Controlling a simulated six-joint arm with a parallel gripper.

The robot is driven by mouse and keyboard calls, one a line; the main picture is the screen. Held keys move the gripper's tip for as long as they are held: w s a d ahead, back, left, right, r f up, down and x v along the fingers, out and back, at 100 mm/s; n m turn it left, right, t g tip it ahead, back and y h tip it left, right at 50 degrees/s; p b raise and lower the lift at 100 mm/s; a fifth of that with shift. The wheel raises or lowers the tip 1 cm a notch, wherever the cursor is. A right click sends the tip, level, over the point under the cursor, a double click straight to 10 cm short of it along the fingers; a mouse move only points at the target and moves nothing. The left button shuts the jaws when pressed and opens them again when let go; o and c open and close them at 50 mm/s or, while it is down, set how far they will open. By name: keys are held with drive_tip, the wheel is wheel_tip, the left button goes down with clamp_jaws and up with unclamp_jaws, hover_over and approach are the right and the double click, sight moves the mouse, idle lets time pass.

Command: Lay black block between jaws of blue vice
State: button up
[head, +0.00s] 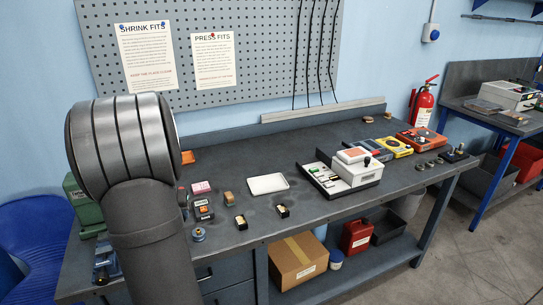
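A blue vice (101,272) stands at the left front of the bench, partly hidden by my arm. I cannot see what is between its jaws. Two small black blocks with pale tops sit apart on the bench near its front edge, one on the left (241,225) and one on the right (283,213). I cannot tell which, if either, is the task's black block. My arm's thick grey links fill the left foreground. My gripper is not visible.
A dark box with an orange label (204,213), a pink block (201,188), a brown block (229,198) and a white tray (268,184) lie mid-bench. A green machine (76,200) stands at the left. A white instrument (354,169) stands further right.

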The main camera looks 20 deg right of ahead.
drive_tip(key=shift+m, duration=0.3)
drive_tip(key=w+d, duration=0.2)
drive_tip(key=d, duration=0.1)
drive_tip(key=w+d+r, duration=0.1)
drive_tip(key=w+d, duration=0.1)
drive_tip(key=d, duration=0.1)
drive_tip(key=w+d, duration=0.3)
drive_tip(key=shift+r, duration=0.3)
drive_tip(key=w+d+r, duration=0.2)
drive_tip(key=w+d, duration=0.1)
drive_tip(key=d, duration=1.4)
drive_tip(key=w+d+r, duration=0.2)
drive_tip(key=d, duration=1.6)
hover_over(263, 172)
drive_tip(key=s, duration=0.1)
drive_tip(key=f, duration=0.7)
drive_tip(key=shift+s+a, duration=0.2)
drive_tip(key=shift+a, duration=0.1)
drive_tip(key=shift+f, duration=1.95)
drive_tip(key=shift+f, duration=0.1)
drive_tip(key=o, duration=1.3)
